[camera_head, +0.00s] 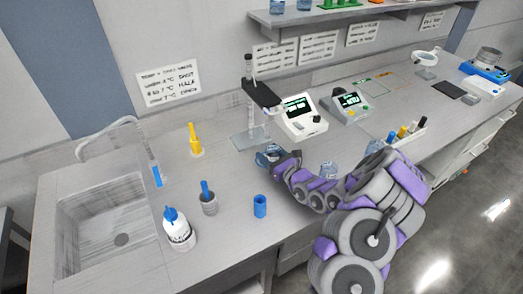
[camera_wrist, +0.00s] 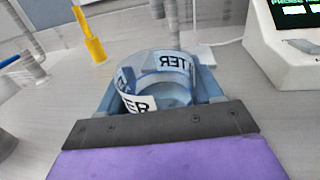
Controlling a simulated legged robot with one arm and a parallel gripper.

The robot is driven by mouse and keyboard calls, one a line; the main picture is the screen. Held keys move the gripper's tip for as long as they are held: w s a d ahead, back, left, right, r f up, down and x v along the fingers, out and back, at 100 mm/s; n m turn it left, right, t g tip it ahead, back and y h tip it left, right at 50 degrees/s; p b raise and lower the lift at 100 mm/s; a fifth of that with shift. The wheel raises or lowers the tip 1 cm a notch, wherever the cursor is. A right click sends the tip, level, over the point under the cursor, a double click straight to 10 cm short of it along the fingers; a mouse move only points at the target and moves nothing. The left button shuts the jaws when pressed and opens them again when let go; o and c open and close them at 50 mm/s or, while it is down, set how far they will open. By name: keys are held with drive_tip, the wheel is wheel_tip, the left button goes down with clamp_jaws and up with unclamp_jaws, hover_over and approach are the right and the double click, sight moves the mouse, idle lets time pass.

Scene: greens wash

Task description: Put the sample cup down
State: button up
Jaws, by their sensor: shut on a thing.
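The sample cup (camera_wrist: 155,92) is a clear, bluish round cup with a white label showing dark letters ending in "TER". My gripper (camera_wrist: 160,100) is shut on it, with one blue finger on each side of the cup. In the head view my gripper (camera_head: 269,156) reaches over the bench just in front of the glass-based stand, and the cup is hard to tell apart from the blue fingers there. The cup looks upright in the wrist view. I cannot tell whether its bottom touches the bench.
A stand with a glass base (camera_head: 250,137) is behind my gripper, with a white meter (camera_head: 301,119) to its right. A blue cup (camera_head: 260,206) stands nearer the front. Bench between the sink (camera_head: 104,226) and my gripper is partly clear.

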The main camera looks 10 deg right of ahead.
drive_tip(key=shift+x, duration=0.75)
drive_tip(key=shift+w+d, duration=0.35)
drive_tip(key=shift+w, duration=0.2)
drive_tip(key=shift+f+b+x, duration=0.15)
drive_tip(key=shift+b+x, duration=0.2)
drive_tip(key=shift+x, duration=0.45)
drive_tip(key=shift+f+b+x, duration=0.2)
drive_tip(key=shift+b+x, duration=0.15)
drive_tip(key=shift+x, duration=0.4)
drive_tip(key=shift+a+f, duration=0.45)
drive_tip(key=shift+a, duration=0.05)
drive_tip(key=shift+s+d, duration=0.1)
drive_tip(key=shift+d, duration=0.6)
drive_tip(key=o, duration=0.8)
drive_tip(key=shift+d, duration=0.1)
drive_tip(key=o, duration=0.4)
drive_tip(key=shift+a, duration=0.5)
drive_tip(key=shift+o, duration=0.2)
drive_tip(key=shift+a, duration=0.15)
